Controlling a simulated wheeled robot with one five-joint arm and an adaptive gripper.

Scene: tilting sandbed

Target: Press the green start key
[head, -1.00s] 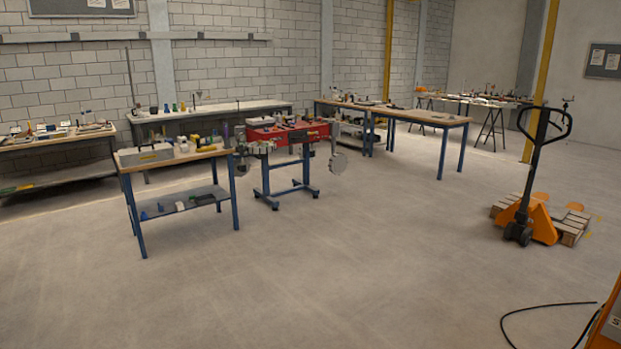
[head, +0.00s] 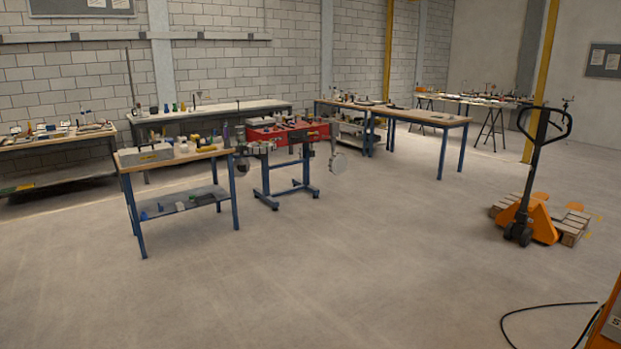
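The sandbed looks to be the red box-like unit (head: 286,132) on a blue wheeled stand (head: 287,190), in the middle distance left of centre. Small items or parts show along its top, too small to name. A pale disc (head: 339,162) hangs at its right end, and dark and grey parts (head: 258,147) show at its left end. I cannot make out the green start key at this distance. My gripper is not in view.
A wood-topped bench (head: 178,153) with blue legs stands close left of the red unit. More benches line the wall. An orange pallet truck (head: 528,215) and a wooden pallet (head: 574,234) stand right. A black cable (head: 530,308) lies front right. The floor ahead is clear.

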